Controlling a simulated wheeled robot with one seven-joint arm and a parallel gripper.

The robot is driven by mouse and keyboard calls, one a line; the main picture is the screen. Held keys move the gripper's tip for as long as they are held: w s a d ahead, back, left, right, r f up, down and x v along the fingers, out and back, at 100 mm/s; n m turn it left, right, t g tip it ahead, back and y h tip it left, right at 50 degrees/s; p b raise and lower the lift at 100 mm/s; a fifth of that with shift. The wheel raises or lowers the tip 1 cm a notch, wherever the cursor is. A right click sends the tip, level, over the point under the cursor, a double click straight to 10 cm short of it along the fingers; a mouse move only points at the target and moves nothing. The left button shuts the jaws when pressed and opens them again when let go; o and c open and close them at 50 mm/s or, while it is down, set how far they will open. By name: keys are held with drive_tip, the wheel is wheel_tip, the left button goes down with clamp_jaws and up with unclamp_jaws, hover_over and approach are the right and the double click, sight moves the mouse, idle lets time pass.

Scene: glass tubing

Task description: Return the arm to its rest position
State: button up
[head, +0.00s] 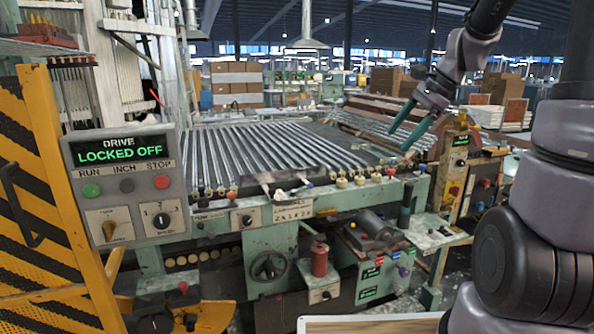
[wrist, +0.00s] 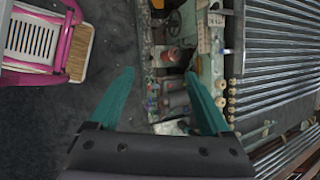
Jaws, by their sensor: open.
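My gripper (head: 401,137) is at the upper right in the head view, at the end of my raised arm, in front of the right part of the machine. Its two green fingers are apart, with nothing between them. In the wrist view my gripper (wrist: 160,98) also shows open and empty, its fingers spread over the machine's front edge and the dark floor. No finger visibly touches anything.
A green machine (head: 275,232) with a bed of glass tubes (head: 270,146) fills the middle. A control panel (head: 123,186) reads "DRIVE LOCKED OFF" at the left, beside a yellow-black guard (head: 35,150). A pink-framed item (wrist: 75,38) stands on the floor (wrist: 60,110).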

drive_tip(key=s+r+n+t+h, duration=0.1)
drive_tip(key=s+r+n, duration=0.1)
drive_tip(key=s, duration=0.3)
drive_tip(key=s+r+n+t+h, duration=0.1)
drive_tip(key=s+r+n+t, duration=0.1)
drive_tip(key=s+n, duration=0.3)
drive_tip(key=s+a+r+n+t+h, duration=0.1)
drive_tip(key=s+r+n, duration=0.3)
drive_tip(key=s, duration=0.3)
drive_tip(key=shift+t+h, duration=0.3)
